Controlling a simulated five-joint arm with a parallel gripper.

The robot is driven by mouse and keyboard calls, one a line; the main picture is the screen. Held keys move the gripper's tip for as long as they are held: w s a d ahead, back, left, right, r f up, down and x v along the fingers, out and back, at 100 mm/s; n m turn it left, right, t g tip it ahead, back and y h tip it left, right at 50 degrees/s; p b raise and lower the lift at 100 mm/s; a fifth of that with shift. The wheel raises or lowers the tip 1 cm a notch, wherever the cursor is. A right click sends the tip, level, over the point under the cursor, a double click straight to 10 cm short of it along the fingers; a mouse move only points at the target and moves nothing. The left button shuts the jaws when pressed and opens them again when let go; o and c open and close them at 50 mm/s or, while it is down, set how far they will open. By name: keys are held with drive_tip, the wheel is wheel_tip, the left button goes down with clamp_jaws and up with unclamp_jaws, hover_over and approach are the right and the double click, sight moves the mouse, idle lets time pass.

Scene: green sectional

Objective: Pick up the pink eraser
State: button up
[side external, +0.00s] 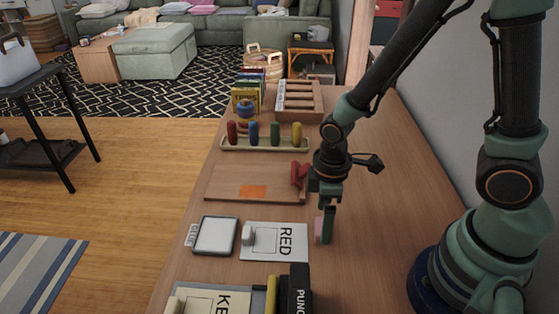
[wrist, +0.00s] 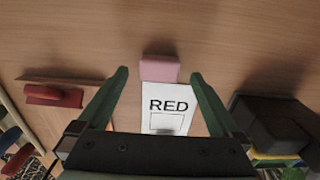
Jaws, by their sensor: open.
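The pink eraser (wrist: 159,69) lies on the wooden table at the top edge of the white RED card in the wrist view. In the side view the pink eraser (side external: 319,229) shows just left of my fingers, partly hidden by them. My gripper (wrist: 158,84) is open, with one green finger on each side of the eraser in the wrist view and clear gaps between. In the side view my gripper (side external: 327,225) points down beside the right edge of the RED card (side external: 272,243). I cannot tell whether the fingertips touch the table.
A wooden board (side external: 228,184) with an orange patch and a red object (side external: 299,174) lies behind. A tray of coloured pegs (side external: 263,143) is farther back. A small framed pad (side external: 214,236) and a black box (side external: 299,290) are nearby. The table right of my gripper is clear.

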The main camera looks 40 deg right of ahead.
drive_tip(key=shift+f, duration=1.45)
drive_tip(key=c, duration=1.4)
drive_tip(key=shift+w+r, duration=0.1)
wheel_tip(320, 180, up, 20)
